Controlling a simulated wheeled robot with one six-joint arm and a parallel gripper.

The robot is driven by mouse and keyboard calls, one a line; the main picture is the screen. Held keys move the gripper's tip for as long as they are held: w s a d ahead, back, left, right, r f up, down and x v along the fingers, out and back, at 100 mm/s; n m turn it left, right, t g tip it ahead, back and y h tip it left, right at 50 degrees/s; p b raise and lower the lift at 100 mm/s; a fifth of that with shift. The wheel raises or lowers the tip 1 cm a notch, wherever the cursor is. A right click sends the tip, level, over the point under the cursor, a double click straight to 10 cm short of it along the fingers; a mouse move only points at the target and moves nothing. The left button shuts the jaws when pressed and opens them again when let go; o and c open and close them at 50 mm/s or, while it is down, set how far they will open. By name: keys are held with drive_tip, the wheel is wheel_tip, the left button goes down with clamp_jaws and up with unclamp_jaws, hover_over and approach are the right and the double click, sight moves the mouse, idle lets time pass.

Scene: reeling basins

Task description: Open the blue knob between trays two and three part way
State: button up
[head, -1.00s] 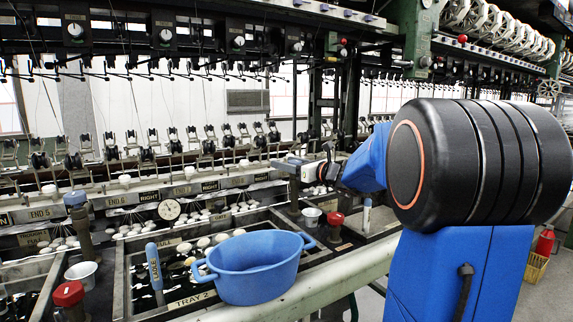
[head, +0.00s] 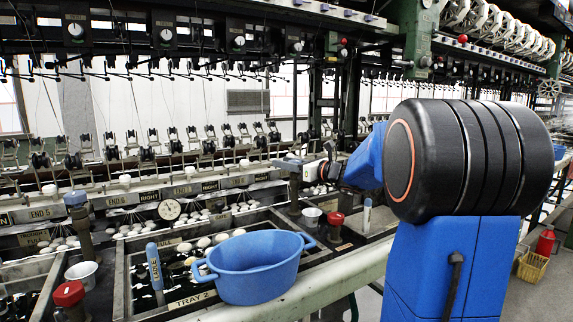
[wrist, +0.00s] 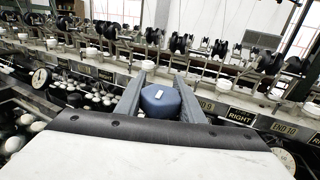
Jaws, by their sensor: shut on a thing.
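The blue knob (wrist: 160,103) shows in the wrist view with a small white mark on top. My gripper (wrist: 160,92) has a finger on each side of it and is shut on it. In the head view my gripper (head: 292,163) is at the top of a dark post (head: 294,193), right of tray two (head: 126,282). There the fingers hide most of the knob. How far the knob is turned cannot be told.
A blue tub (head: 255,275) stands on the front edge of tray two, beside a blue ladle handle (head: 155,268). A red knob (head: 336,219) and a white cup (head: 310,216) are near the post. Another blue knob (head: 75,198) stands far left.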

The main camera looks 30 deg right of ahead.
drive_tip(key=shift+s+a+n+g+y, duration=0.25)
drive_tip(key=shift+a+n+g+y, duration=0.05)
drive_tip(key=shift+n+g+y, duration=0.95)
drive_tip(key=shift+s+a+n+g+y, duration=0.25)
drive_tip(key=shift+n+g+y, duration=0.75)
drive_tip(key=shift+y, duration=0.5)
drive_tip(key=shift+s+a+n+g+y, duration=0.2)
drive_tip(key=shift+a+n+g+y, duration=0.1)
drive_tip(key=shift+n+g+y, duration=0.95)
drive_tip(key=o, duration=1.1)
drive_tip(key=shift+c, duration=0.2)
drive_tip(key=shift+d, duration=0.1)
drive_tip(key=v, duration=1.7)
drive_tip(key=shift+f, duration=0.3)
drive_tip(key=shift+s, duration=0.15)
